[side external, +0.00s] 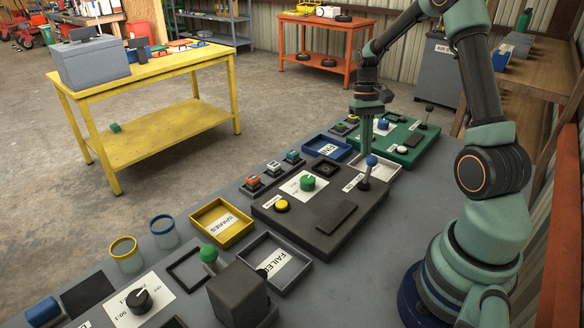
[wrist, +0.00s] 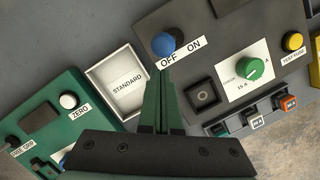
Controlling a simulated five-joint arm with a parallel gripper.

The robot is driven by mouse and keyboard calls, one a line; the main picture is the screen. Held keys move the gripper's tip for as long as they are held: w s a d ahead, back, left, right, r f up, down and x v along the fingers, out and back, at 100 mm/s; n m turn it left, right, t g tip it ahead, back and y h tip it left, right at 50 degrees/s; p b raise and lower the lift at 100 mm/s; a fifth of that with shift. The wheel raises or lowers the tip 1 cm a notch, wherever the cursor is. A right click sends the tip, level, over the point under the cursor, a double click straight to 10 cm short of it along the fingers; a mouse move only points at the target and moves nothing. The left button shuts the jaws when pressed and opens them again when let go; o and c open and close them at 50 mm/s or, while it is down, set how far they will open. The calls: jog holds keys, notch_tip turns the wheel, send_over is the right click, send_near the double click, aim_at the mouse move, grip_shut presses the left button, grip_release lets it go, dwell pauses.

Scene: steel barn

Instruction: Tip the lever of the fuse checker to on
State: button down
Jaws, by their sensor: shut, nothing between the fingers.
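The fuse checker is a dark grey box (side external: 325,222) in the middle of the bench; it also shows in the wrist view (wrist: 205,80). Its lever has a blue ball tip (side external: 372,161), also seen in the wrist view (wrist: 162,44). The ball stands at the OFF end of the OFF/ON label (wrist: 180,51). My gripper (wrist: 161,76) is shut and empty, pointing down close to the lever; it also shows in the side view (side external: 367,140). A gap shows between fingertips and ball in the wrist view, but their height difference is hard to tell.
The checker also carries a green knob (wrist: 250,68), a yellow button (wrist: 293,41) and a black square socket (wrist: 203,95). A white STANDARD tray (wrist: 118,84) and a green device (wrist: 52,128) with a white ZERO button lie beside it. Several coloured switches (wrist: 255,114) line its edge.

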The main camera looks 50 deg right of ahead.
jog(key=shift+s+a, duration=0.15)
jog(key=shift+s, duration=0.15)
jog(key=shift+a+r, duration=0.1)
jog(key=shift+a+r, duration=0.1)
jog(key=shift+a, duration=0.15)
jog(key=shift+a+r+t, duration=0.1)
jog(key=shift+a+t, duration=0.15)
jog(key=shift+t, duration=0.05)
jog(key=shift+a, duration=0.3)
jog(key=shift+h, duration=0.3)
jog(key=shift+s+a, duration=0.1)
jog(key=shift+a, duration=2.75)
